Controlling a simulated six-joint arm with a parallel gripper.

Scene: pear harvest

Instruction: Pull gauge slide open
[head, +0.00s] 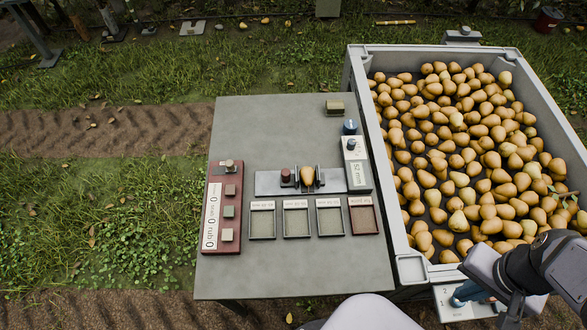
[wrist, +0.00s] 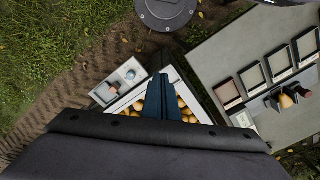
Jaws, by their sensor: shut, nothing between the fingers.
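The gauge (head: 335,183) lies on the grey table as a flat metal strip with dark upright jaws. A pear (head: 307,174) stands between the jaws; I cannot tell how tightly they sit against it. A brown-red knob (head: 286,175) is at the slide's left part. A white readout box (head: 355,171) at the right end reads 52 mm. In the wrist view the pear (wrist: 286,101) and gauge are at the right edge. My gripper (head: 462,294) is far from the gauge, at the crate's near end. Its blue fingers (wrist: 158,85) are shut and empty.
A grey crate (head: 355,80) full of pears stands right of the table. A white box (head: 452,311) is close to my gripper. Several small trays (head: 262,233) line the gauge's near side. A red counter panel (head: 213,245) is at left. The table's front is clear.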

